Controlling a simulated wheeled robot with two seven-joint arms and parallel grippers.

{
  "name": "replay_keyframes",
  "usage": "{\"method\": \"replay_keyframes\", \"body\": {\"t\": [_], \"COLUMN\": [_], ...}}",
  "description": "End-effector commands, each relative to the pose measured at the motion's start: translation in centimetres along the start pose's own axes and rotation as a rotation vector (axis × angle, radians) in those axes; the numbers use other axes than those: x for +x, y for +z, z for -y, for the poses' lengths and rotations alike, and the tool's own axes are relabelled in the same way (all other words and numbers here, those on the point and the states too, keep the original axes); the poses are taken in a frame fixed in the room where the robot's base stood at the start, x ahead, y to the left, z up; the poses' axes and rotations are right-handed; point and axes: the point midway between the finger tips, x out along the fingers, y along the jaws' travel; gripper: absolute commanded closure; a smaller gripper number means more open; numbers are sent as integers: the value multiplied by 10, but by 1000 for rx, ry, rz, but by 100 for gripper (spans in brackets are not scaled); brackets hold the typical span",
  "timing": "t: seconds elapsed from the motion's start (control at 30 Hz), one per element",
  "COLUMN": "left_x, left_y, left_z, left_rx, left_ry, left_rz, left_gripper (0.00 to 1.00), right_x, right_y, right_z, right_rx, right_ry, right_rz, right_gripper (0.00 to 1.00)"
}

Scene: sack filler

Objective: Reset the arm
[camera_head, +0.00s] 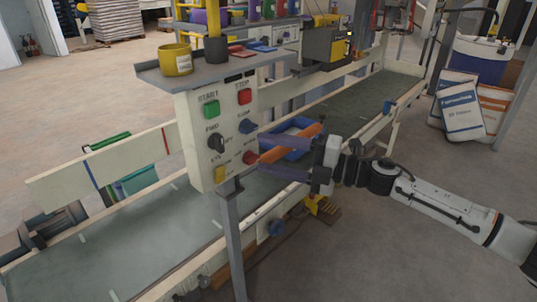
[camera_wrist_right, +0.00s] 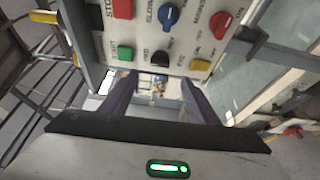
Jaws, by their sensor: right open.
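The white control panel (camera_head: 222,135) stands on a grey post in the head view. It carries a green START button (camera_head: 211,109), a red STOP button (camera_head: 244,96), a black knob (camera_head: 216,142), a blue knob (camera_head: 248,127), a red knob (camera_head: 250,157) and a yellow button (camera_head: 221,172). My right gripper (camera_head: 264,153) is open just right of the panel, its purple fingers pointing at its right side. In the wrist view the panel (camera_wrist_right: 185,55) is close above the open fingers (camera_wrist_right: 158,88), with nothing held between them. My left gripper is out of view.
A conveyor belt (camera_head: 150,233) with white side rails runs behind and below the panel. A blue tray (camera_head: 290,143) lies beyond my right gripper. A yellow tin (camera_head: 175,60) stands on the panel's top shelf. Printed sacks (camera_head: 460,108) lean at the right. Floor at lower right is clear.

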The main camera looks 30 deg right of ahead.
Motion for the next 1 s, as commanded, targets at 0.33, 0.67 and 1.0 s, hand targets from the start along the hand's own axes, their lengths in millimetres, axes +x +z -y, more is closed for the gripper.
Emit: {"method": "replay_keyframes", "body": {"t": [0.33, 0.67, 1.0], "left_x": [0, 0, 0], "left_y": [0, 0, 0], "left_z": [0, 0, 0], "left_rx": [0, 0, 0], "left_ry": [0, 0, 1], "left_rz": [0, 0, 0], "left_gripper": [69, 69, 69], "right_x": [2, -16, -108], "right_y": [-5, -83, -222], "right_z": [10, 184, 342], "right_rx": [44, 858, 1581], "right_ry": [7, 20, -161], "right_rz": [10, 386, 870], "right_gripper": [45, 45, 45]}}
